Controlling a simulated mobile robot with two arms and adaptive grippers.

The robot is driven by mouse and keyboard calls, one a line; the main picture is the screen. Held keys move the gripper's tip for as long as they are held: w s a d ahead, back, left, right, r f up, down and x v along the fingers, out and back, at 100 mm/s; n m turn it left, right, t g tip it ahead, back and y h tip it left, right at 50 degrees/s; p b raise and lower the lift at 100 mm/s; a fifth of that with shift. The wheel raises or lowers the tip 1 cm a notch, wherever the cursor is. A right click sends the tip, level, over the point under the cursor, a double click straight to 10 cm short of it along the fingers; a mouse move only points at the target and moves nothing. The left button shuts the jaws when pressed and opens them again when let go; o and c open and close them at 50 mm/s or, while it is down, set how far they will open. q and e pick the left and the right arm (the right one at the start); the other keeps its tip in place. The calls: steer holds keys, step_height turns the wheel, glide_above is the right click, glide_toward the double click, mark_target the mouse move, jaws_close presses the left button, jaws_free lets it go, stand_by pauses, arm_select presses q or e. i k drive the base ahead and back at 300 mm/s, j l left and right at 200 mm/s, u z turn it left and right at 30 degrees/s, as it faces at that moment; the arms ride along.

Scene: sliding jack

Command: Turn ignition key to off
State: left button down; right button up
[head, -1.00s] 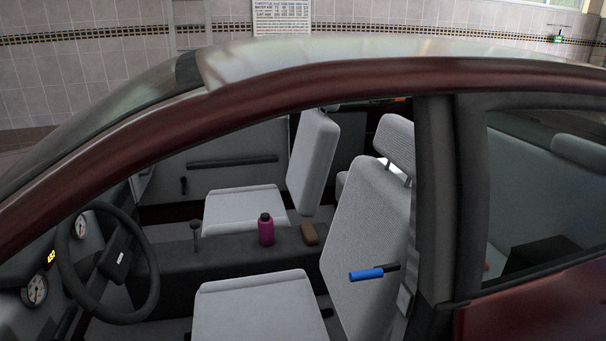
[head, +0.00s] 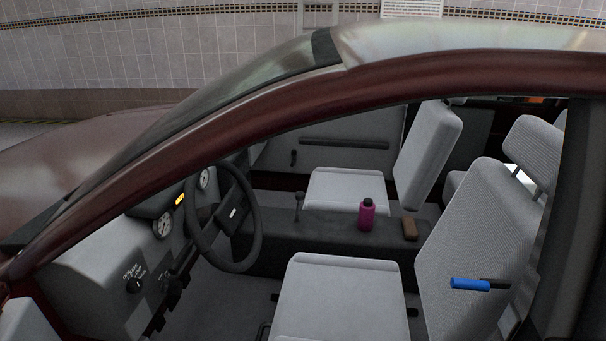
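The car's dashboard (head: 85,275) shows at the lower left, through the open driver's side. A round black knob (head: 134,285) with white lettering around it sits on its near part. To its right, below the gauge, is a small dark fitting (head: 166,282) with tiny marks beside it. It lies just left of the steering wheel (head: 250,232). Whether this fitting is the ignition, and how a key there is turned, is too small to tell. Neither of my grippers is in view.
The dark red door frame (head: 300,112) arches over the opening. The driver's seat (head: 340,295) is empty. A purple bottle (head: 367,215) and a brown block (head: 409,228) stand on the console. A blue-handled object (head: 470,284) shows against the seat's backrest.

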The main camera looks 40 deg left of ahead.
mark_target(175, 287)
steer(key=k+u, duration=0.15)
steer(key=u, duration=1.8)
